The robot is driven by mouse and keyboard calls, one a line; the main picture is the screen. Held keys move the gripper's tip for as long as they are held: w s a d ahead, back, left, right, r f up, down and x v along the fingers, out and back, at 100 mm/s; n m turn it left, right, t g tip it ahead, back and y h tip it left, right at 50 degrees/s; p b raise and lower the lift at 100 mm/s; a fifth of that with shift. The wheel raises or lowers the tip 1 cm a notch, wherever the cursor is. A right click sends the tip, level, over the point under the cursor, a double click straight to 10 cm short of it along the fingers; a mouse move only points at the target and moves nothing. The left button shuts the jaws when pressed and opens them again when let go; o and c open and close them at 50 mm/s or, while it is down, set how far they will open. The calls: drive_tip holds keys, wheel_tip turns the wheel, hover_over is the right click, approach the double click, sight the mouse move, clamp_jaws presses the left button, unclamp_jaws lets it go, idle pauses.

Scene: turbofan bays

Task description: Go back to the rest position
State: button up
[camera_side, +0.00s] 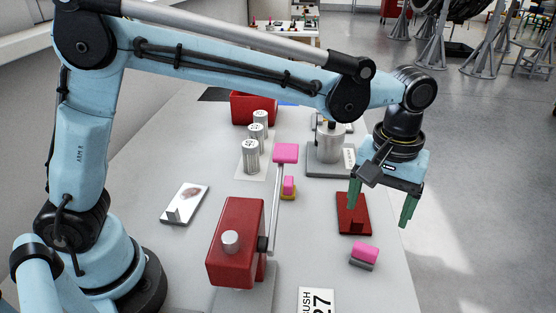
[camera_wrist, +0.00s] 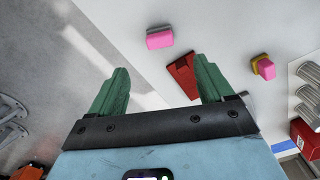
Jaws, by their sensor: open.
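My gripper (camera_side: 380,203) is open and empty, with green fingers apart and pointing down. In the side view it hangs at the right edge of the table, near the red plate with an upright block (camera_side: 352,213). In the wrist view the gripper (camera_wrist: 160,92) shows both fingers spread, with nothing between them. The red plate (camera_wrist: 182,77) lies beyond the right finger there. A pink block on a grey base (camera_side: 364,254) lies on the table nearer the camera; it also shows in the wrist view (camera_wrist: 159,38).
A red box with a lever arm (camera_side: 236,243) stands front centre. Silver cylinders (camera_side: 250,155), a pink-and-yellow block (camera_side: 288,188), a grey fixture (camera_side: 329,146) and a white plate (camera_side: 184,204) occupy the table (camera_side: 180,258). A red bin (camera_side: 254,108) stands behind.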

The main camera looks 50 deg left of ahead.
wheel_tip(320, 180, down, 12)
drive_tip(key=shift+f, duration=0.15)
wheel_tip(320, 180, up, 4)
drive_tip(key=s+d+r, duration=0.6)
drive_tip(key=s+r, duration=0.1)
drive_tip(key=s, duration=0.3)
drive_tip(key=n, duration=0.3)
approach(366, 248)
drive_tip(key=shift+w+a+f, duration=0.1)
drive_tip(key=shift+w+a, duration=0.2)
drive_tip(key=shift+w, duration=0.05)
drive_tip(key=w+a+f+n, duration=0.1)
drive_tip(key=w+a+n, duration=0.1)
drive_tip(key=w+a, duration=0.6)
drive_tip(key=shift+a+f, duration=0.35)
drive_tip(key=shift+a, duration=0.1)
drive_tip(key=shift+s, duration=0.1)
